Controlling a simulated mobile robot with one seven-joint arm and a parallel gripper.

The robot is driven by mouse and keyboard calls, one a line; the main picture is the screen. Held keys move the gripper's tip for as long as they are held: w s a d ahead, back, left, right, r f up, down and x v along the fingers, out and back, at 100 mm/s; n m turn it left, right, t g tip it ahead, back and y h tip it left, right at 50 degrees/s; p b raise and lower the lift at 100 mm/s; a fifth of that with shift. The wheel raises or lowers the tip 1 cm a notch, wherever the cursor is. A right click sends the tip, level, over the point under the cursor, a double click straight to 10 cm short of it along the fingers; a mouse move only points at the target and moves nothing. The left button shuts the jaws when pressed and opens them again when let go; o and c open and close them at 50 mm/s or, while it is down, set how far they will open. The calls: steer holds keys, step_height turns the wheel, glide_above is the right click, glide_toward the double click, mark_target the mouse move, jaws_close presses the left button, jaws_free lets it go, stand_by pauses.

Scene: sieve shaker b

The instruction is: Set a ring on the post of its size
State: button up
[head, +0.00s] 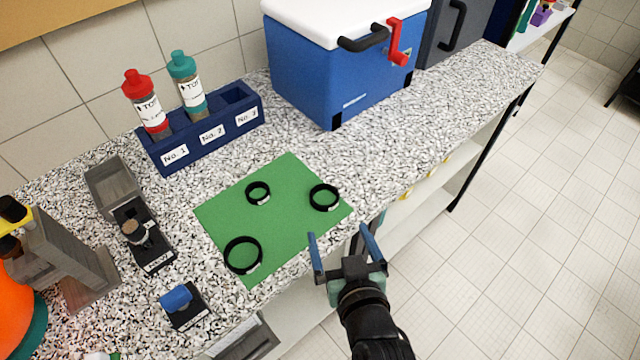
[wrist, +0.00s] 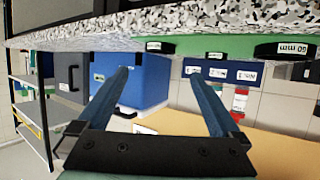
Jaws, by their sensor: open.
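Three black rings with small white labels lie flat on a green mat (head: 205,215): a large ring (head: 229,263) at the front left, a small one (head: 249,198) at the back, and a medium one (head: 313,202) at the right. A blue post (head: 176,298) on a black labelled base stands at the front left. A tan-topped post (head: 133,229) stands on another black labelled base behind it. My gripper (head: 340,238) is open and empty beside the mat's right corner, by the counter's front edge. In the wrist view the fingers (wrist: 158,74) are apart, and the rings appear upside down along the counter edge.
A navy rack (head: 195,158) with a red-capped and a teal-capped bottle stands at the back. A blue cooler (head: 330,85) with a white lid stands behind right. Grey equipment (head: 70,255) and an orange object (head: 15,310) crowd the left. The speckled counter (head: 400,125) is clear at right.

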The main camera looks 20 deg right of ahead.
glide_toward(322, 188)
steer(key=x, duration=0.5)
steer(key=shift+s+p, duration=0.1)
steer(key=shift+p, duration=0.2)
steer(key=c, duration=1.3)
